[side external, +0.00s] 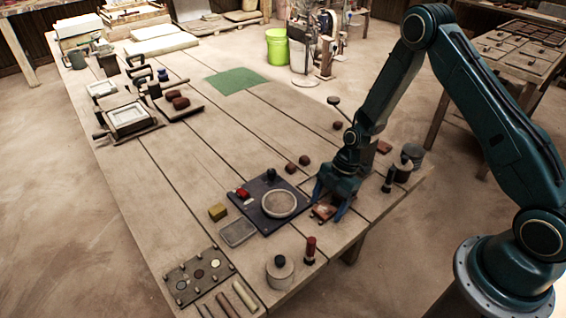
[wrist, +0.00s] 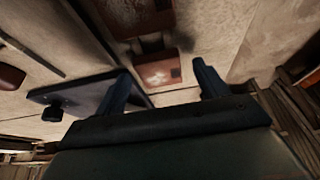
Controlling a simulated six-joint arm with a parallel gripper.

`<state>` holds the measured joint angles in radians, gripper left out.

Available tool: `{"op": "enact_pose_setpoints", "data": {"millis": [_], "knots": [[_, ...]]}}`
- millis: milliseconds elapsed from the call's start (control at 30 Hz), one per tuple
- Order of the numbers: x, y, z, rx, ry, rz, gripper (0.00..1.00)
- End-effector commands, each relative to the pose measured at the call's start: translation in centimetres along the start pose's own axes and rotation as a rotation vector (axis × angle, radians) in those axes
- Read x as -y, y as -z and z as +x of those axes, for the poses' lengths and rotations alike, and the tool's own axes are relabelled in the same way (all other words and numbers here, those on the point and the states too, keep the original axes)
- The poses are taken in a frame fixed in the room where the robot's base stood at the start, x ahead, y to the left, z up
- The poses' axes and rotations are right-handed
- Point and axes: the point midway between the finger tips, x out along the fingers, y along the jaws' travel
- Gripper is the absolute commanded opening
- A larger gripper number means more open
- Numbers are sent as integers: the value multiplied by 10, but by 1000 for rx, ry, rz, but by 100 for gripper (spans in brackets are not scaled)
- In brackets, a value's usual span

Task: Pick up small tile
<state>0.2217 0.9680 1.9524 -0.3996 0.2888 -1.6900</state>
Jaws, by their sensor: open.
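The small tile is a reddish-brown piece with a pale mark. It lies on the wooden table under my gripper in the side external view, where part of the tile (side external: 322,212) shows between the fingers. In the wrist view the tile (wrist: 160,73) is seen in the gap between the two fingers. My gripper (side external: 329,210) is open and low over the table, with one finger to each side of the tile. In the wrist view my gripper (wrist: 161,75) shows no clear contact with it.
A dark blue board (side external: 262,221) with a round dish (side external: 279,204) stands just left of my gripper; its edge (wrist: 75,92) shows close to one finger. A larger brown piece (wrist: 135,15) lies beyond the tile. A red-topped tool (side external: 310,246) and a lidded pot (side external: 280,273) stand nearer the camera.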

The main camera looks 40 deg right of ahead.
Motion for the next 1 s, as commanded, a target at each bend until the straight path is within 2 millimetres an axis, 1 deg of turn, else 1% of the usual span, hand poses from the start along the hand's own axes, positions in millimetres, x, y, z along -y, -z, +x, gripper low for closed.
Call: {"op": "enact_pose_setpoints", "data": {"millis": [467,567,700,733,1000], "knots": [[0,0,0,0,0,0,73],[0,0,0,0,0,0,55],[0,0,0,0,0,0,28],[0,0,0,0,0,0,23],[0,0,0,0,-1,0,23]]}}
